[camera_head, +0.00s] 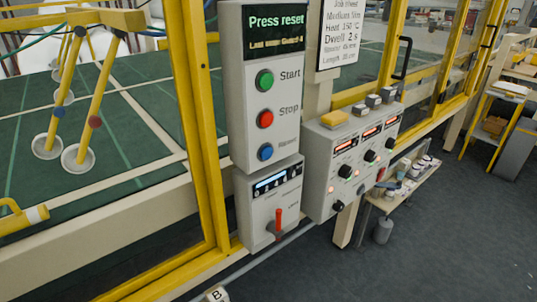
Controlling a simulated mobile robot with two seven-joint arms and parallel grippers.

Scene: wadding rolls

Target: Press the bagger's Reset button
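The bagger's control panel (238,90) is a grey upright box at the middle of the head view. Its dark screen (276,30) reads "Press reset" in green, with a smaller line below. A green Start button (264,80) is at the top, a red Stop button (265,118) below it, and a blue button (265,152) lowest, its label blurred but apparently Reset. Nothing covers the buttons. Neither of my grippers is in view.
Below is a box with a red lever (278,222). A second box with knobs and red displays (345,160) stands to the right, under a white settings sheet (341,30). Yellow frame posts (188,120) flank the panel. Dark floor (430,240) is open at the lower right.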

